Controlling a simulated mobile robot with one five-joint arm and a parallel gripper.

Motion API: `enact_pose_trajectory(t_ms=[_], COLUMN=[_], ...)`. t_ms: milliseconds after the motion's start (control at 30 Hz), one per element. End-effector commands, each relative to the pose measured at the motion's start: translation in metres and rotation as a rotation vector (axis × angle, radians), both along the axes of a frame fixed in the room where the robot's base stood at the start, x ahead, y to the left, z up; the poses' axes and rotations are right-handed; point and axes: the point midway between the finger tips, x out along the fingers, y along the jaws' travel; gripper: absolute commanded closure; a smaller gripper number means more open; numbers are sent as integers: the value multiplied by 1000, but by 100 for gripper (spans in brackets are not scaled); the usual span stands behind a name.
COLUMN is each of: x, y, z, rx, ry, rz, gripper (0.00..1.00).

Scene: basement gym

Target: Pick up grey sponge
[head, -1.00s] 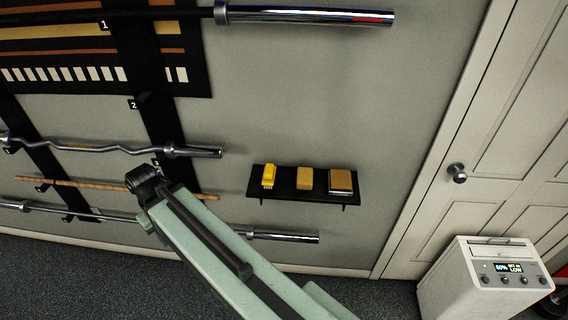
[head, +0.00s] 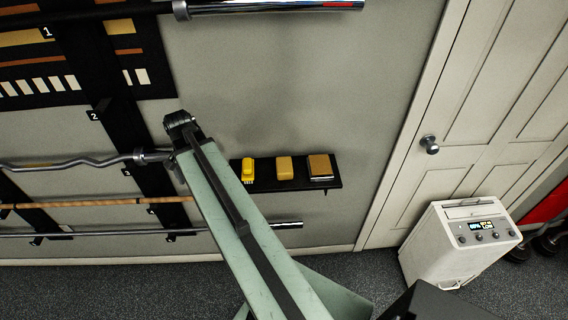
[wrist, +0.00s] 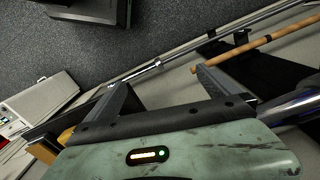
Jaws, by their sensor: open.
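No plainly grey sponge shows. On a black wall shelf (head: 330,185) in the head view sit a yellow brush (head: 248,170), a tan sponge-like block (head: 284,167) and a brown-topped block with a pale greyish lower edge (head: 320,166). My gripper (wrist: 165,80) is open in the wrist view, with its two dark fingers spread and nothing between them. The shelf end and tan items appear partly hidden at the left of the wrist view, beside the left finger. My arm crosses in front of the shelf's left end in the head view.
Wall-mounted bars, including a wooden rod (head: 100,201) and a chrome bar (head: 285,225), lie left of and below the shelf. A white door (head: 480,110) and a white unit with a display (head: 460,240) stand right.

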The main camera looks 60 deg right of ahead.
Motion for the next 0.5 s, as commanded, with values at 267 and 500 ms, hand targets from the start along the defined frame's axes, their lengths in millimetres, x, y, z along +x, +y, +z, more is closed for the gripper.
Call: enact_pose_trajectory(t_ms=[267,500], x=[-132,-186], y=[-199,-244], z=[26,30], rx=[0,0], ry=[1,1], rz=[-1023,-1334], gripper=[0,0])
